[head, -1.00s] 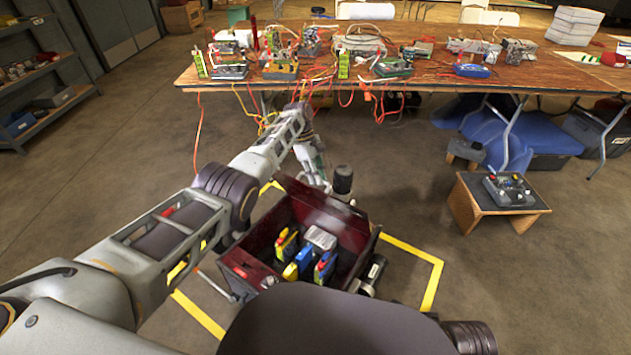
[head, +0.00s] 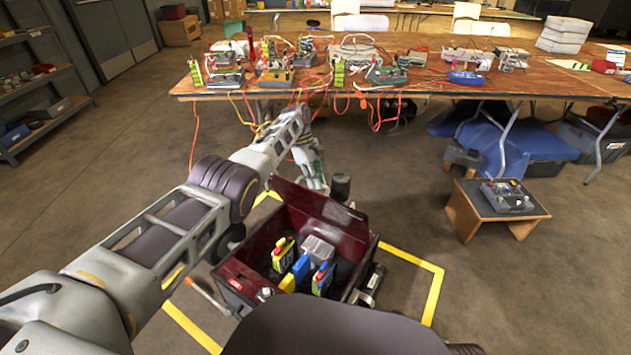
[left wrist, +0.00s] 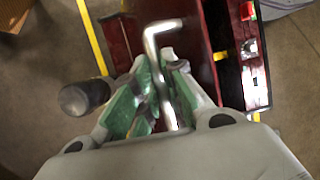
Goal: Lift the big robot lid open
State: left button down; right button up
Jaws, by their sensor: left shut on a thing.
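The big robot is a dark red open-topped box (head: 240,272) on the floor. Its lid seems to be the dark red panel (head: 318,212) standing raised along the far side; it also shows in the left wrist view (left wrist: 196,42). Several coloured battery-like blocks (head: 302,264) sit inside the box. My left gripper (head: 316,178) is just beyond the raised panel. In the left wrist view its green-padded fingers (left wrist: 152,92) are shut around a bent silver rod handle (left wrist: 152,50). The exact grip is blurred. My right gripper is out of view.
Yellow tape (head: 432,295) marks the floor around the box. A long wooden table (head: 420,85) with wired devices stands beyond. A small wooden stand (head: 465,225) with a control box (head: 507,196) is at right. Shelves (head: 45,115) stand at left. Floor between is clear.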

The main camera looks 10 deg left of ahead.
pick_arm(q)
jog(key=shift+s+a+f, duration=0.1)
jog(key=shift+a+f, duration=0.1)
jog(key=shift+f, duration=0.25)
jog(key=c, duration=1.5)
grip_release()
jog(key=shift+w+f, duration=0.15)
jog(key=shift+w, duration=0.05)
jog(key=shift+d+r, duration=0.1)
jog(key=shift+r, duration=0.2)
jog(key=shift+r, duration=0.1)
jog(key=shift+r, duration=4.9)
